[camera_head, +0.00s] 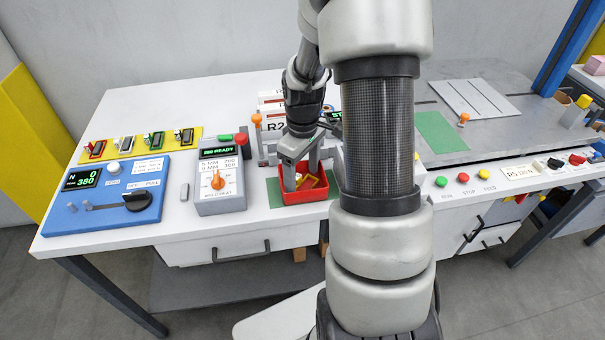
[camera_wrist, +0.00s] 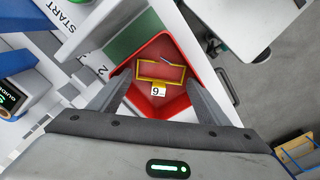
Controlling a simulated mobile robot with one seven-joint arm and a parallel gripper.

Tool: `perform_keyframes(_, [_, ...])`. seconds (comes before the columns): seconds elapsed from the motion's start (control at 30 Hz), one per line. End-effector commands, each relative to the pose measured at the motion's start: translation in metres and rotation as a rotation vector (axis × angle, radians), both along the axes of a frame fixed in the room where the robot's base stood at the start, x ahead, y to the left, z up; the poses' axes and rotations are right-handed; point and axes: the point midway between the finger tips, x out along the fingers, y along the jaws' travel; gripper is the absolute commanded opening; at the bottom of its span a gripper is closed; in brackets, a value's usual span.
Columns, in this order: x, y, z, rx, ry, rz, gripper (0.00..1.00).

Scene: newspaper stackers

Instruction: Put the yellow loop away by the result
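The yellow loop (camera_wrist: 161,79) is a thin rectangular frame with a white and yellow tag (camera_wrist: 158,90) marked 9. It lies inside a red bin (camera_wrist: 189,63), away from the bin's back corner. In the head view the red bin (camera_head: 299,196) stands near the front edge of the white bench, and some yellow shows in it. My gripper (camera_head: 301,180) points down into the bin with its two fingers apart. In the wrist view its fingers come in from either side near the loop; I cannot tell whether they touch it. Nothing is seen clamped between them.
A grey tester (camera_head: 220,178) with a green display and orange knob stands left of the bin. A blue panel (camera_head: 105,195) with a black knob lies further left. Behind it is a yellow strip (camera_head: 140,143) of switches. Labelled white units (camera_head: 272,112) stand behind my gripper.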

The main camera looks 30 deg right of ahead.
Motion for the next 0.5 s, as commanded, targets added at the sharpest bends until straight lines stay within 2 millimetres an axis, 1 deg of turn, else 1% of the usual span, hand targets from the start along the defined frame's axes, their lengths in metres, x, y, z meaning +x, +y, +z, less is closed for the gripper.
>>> perform_keyframes(0.17, [0.0,0.0,0.001,0.0,0.0,0.0,0.7])
perform_keyframes(0.27, [0.0,0.0,0.009,0.0,-0.001,0.0,0.7])
perform_keyframes(0.33, [0.0,0.0,0.019,0.0,-0.001,0.0,0.7])
perform_keyframes(0.37, [0.001,-0.001,0.021,-0.001,-0.004,0.0,0.7])
perform_keyframes(0.5, [0.002,-0.001,0.052,-0.002,-0.007,-0.001,0.7])
